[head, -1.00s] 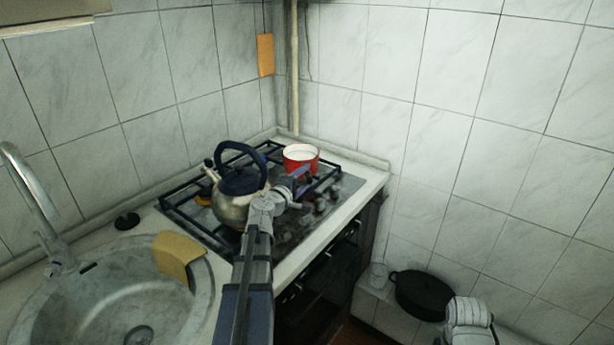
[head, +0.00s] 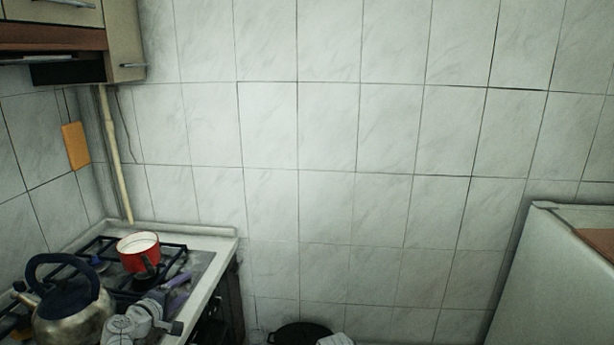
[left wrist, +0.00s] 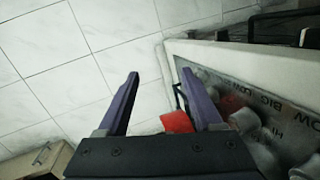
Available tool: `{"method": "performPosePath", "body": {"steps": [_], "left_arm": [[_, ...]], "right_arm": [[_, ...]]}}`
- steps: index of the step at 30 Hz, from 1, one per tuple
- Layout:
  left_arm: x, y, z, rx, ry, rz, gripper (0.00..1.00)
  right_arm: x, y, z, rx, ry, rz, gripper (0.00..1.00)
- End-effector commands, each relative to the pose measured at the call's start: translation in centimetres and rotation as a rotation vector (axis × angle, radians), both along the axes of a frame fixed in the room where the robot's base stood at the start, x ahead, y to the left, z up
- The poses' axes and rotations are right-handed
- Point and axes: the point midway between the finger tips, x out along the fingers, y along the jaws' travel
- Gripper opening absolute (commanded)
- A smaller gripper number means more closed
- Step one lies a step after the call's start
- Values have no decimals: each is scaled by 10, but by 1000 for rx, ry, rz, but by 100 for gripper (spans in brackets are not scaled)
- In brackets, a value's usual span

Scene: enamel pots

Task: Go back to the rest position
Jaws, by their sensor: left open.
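The red enamel pot (head: 138,252) with a pale inside stands upright on the stove (head: 205,262) in the head view. A steel kettle (head: 70,318) with a dark blue lid and handle stands left of it. My left gripper (head: 178,302), with purple fingers, is in front of the pot and to the right of the kettle, apart from the pot. In the left wrist view its fingers (left wrist: 160,75) are spread, with nothing held between them. A red patch (left wrist: 176,122) shows beyond the gripper there; I cannot tell what it is. My right gripper is not in view.
A black pot (head: 300,333) sits low by the tiled wall at the bottom. A white cabinet or appliance (head: 555,280) stands at right. A wall cupboard (head: 125,45) hangs at upper left. The stove's knobs (left wrist: 243,120) lie close to the left gripper.

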Motion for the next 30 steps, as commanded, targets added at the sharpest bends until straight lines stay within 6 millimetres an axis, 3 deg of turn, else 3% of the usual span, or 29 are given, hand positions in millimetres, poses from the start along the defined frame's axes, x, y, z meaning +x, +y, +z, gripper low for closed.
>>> {"method": "performPosePath", "body": {"steps": [1,6,9,12,16,21,25,30], "left_arm": [[0,-40,-5,55,45,-98,67],[-25,-157,-43,285,227,-441,67],[-57,-215,-67,443,347,-650,67],[-95,-257,-87,608,466,-842,67],[-146,-287,-104,826,618,-1053,67],[-196,-297,-108,1065,782,-1226,67],[-216,-296,-105,1181,862,-1284,67],[-225,-294,-103,1240,904,-1309,67]], "right_arm": [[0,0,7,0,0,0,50],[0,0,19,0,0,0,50],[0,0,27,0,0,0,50],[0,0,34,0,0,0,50],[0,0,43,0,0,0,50],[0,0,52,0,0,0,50],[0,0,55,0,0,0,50],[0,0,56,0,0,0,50]]}}
